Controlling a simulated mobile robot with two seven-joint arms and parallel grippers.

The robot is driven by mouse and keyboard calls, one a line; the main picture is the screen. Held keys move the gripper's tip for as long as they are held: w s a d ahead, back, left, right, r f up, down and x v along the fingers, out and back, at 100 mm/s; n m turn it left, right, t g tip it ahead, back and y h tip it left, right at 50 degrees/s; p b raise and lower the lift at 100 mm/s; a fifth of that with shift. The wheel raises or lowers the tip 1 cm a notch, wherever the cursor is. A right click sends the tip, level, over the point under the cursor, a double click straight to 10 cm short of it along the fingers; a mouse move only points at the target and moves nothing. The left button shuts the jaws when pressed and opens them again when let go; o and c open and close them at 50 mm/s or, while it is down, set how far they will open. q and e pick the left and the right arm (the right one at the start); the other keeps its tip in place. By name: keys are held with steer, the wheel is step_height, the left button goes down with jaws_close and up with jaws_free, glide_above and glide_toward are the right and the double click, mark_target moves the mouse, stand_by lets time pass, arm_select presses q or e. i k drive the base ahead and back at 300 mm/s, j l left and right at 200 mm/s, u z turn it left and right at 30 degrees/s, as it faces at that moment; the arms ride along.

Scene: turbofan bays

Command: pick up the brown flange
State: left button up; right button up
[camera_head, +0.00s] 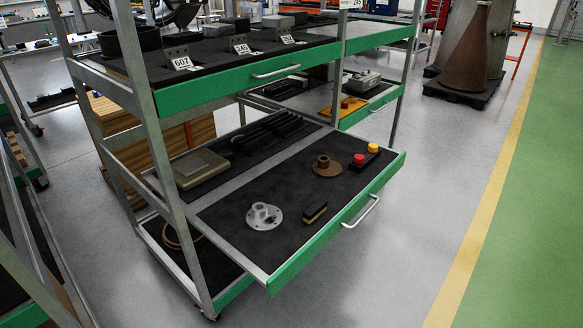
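The brown flange (326,169) lies on the dark mat of the pulled-out drawer (285,197), toward its back right. It has a round flat base and a short upright hub on top. It stands free, with bare mat around it. Neither of my grippers shows in the head view.
On the same drawer are a silver flange (264,215), a brush-like block (314,213) and a block with red and yellow knobs (366,156). The drawer handle (361,211) juts out in front. Rack posts (160,130) and an upper shelf (250,75) flank it. Floor to the right is clear.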

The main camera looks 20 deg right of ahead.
mark_target(324, 166)
steer(key=u, duration=1.5)
steer(key=k+l+u, duration=0.1)
steer(key=l+u, duration=0.15)
steer(key=k+l+u, duration=0.25)
steer(key=l, duration=0.15)
steer(key=k+l, duration=0.2)
steer(key=l, duration=0.2)
steer(key=k+l, duration=0.2)
steer(key=l, duration=0.2)
steer(key=k+l, duration=0.2)
steer(key=l, duration=0.25)
steer(key=k+l, duration=0.2)
steer(key=l, duration=0.2)
steer(key=k+l, duration=0.2)
steer(key=l, duration=0.2)
steer(key=k+l, duration=0.2)
steer(key=l, duration=0.2)
